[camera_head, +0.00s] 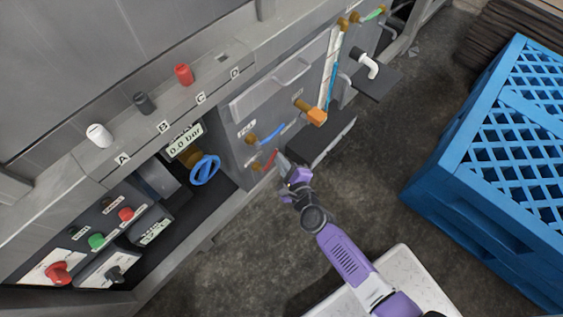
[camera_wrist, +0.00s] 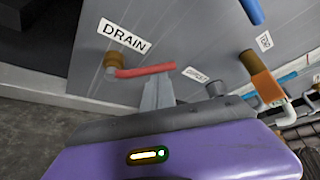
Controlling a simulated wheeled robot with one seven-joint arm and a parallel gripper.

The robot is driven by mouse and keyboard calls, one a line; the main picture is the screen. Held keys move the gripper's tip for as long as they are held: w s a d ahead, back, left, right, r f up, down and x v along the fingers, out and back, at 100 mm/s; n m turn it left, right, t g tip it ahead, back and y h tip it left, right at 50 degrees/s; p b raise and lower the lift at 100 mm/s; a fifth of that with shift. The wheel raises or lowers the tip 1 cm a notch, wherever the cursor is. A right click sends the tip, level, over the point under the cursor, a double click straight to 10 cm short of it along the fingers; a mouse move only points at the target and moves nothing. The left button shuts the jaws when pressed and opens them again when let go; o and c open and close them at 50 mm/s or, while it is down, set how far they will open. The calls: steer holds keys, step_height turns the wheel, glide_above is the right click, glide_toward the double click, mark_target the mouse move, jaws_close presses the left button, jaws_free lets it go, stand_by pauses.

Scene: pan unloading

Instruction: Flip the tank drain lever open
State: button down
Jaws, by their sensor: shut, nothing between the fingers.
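The drain lever is a red handle (camera_wrist: 146,70) on a brass fitting (camera_wrist: 113,61), under a "DRAIN" label (camera_wrist: 124,36) on the grey panel. It lies roughly level in the wrist view, reaching right from the fitting. The red handle also shows in the head view (camera_head: 271,161), partly behind my gripper. My gripper (camera_head: 281,157) is shut and empty, close to the panel. In the wrist view its grey fingertips (camera_wrist: 158,82) overlap the lower edge of the red handle near its free end. I cannot tell whether they touch it.
A blue lever (camera_head: 271,134) sits above the red one. An orange-handled valve (camera_head: 316,116) is to the right. A blue crate (camera_head: 440,185) stands at the right. Bare floor lies between crate and machine.

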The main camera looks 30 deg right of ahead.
steer(key=shift+s+a+r+n+t+h+b, duration=0.2)
steer(key=shift+a+r+n+t+h+b, duration=0.2)
steer(key=shift+a+n+t+b, duration=0.45)
steer(key=shift+s+a+r+n+t+h+b, duration=0.15)
steer(key=shift+a+r+n+t+h+b, duration=0.2)
steer(key=shift+a+n+b, duration=0.7)
steer(key=shift+s+a+r+n+t+h+b, duration=0.25)
steer(key=shift+n+t+h+b, duration=0.3)
steer(key=shift+n, duration=0.85)
steer(key=shift+a+r, duration=0.1)
